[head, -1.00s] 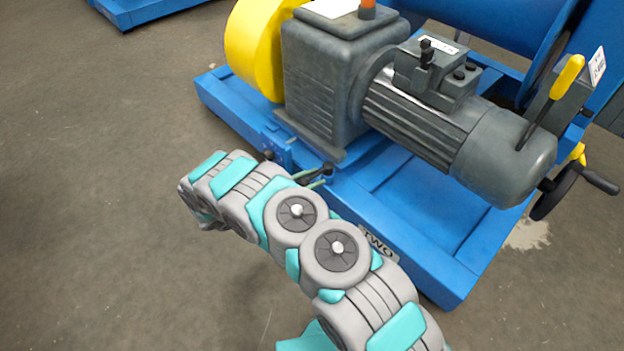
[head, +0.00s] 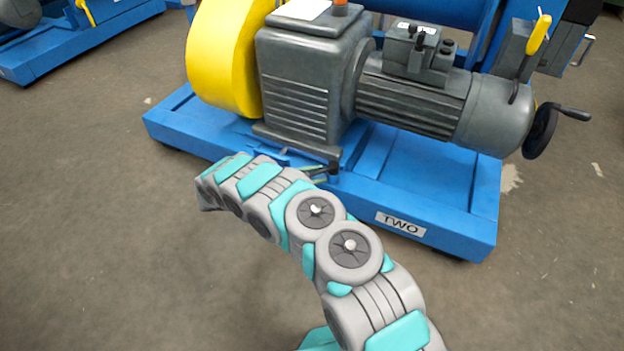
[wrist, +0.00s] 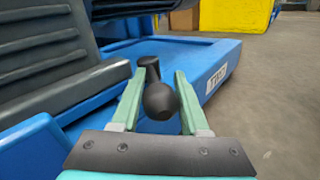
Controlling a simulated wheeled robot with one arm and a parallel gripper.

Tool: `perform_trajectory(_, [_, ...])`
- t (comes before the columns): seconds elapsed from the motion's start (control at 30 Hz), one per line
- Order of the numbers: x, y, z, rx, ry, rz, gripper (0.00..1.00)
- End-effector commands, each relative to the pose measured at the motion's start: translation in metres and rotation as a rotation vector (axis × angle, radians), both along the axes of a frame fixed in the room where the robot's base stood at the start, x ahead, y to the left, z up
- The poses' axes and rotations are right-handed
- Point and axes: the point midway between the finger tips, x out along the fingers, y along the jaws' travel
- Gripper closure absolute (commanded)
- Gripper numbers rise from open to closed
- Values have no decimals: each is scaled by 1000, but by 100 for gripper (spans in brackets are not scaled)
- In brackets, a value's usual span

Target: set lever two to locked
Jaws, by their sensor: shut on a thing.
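The blue machine base with a plate marked TWO (head: 400,223) stands in front of me. In the wrist view, my gripper (wrist: 160,97) has its two green fingers on either side of a round black knob (wrist: 160,101), shut on it. A second black cylindrical part (wrist: 149,64) shows just beyond the knob. In the head view, my gripper (head: 318,168) is at the front edge of the base, below the grey gearbox, and my arm partly hides it.
A grey motor (head: 430,100) and gearbox (head: 300,85) sit on the base, with a yellow guard (head: 228,60) at left. A yellow-handled lever (head: 537,38) and a black handwheel (head: 541,130) stick out at right. The grey floor in front is clear.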

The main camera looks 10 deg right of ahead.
Motion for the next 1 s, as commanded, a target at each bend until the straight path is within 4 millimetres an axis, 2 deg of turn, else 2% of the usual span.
perform_trajectory(0.5, [-2,-5,-1,-2,6,-24,100])
perform_trajectory(0.53, [-2,-5,-1,-2,6,-25,52])
perform_trajectory(0.77, [0,-4,-1,-1,3,-18,27])
perform_trajectory(1.0, [1,-2,0,1,1,-14,27])
